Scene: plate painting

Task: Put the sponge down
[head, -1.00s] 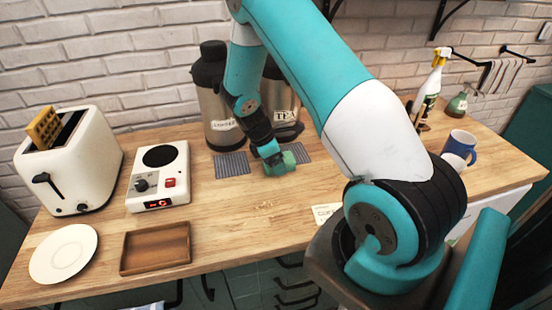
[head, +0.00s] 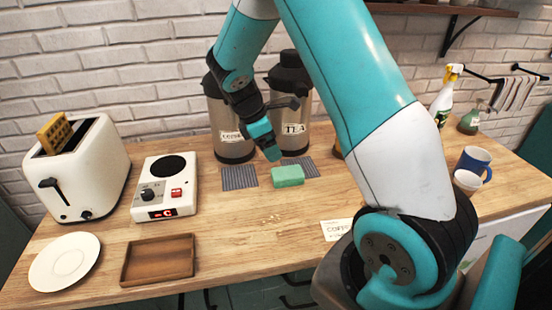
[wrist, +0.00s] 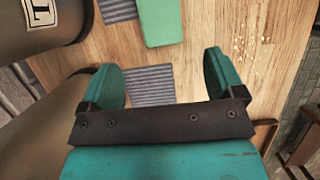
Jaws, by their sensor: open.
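The green sponge (head: 288,176) lies flat on the wooden counter, in front of the dispenser labelled TEA and beside a grey striped mat. It also shows at the top of the wrist view (wrist: 162,22), cut off by the frame edge. My gripper (head: 272,150) is above and a little behind the sponge, apart from it. In the wrist view my gripper (wrist: 162,80) has its two teal fingers wide apart with nothing between them.
Two steel dispensers, coffee (head: 230,125) and TEA (head: 293,110), stand close behind. Striped mats (head: 239,178) lie before them. Left are a toaster (head: 80,170), a hotplate (head: 165,188), a plate (head: 64,262) and a wooden tray (head: 158,255). Crumbs lie on the front counter.

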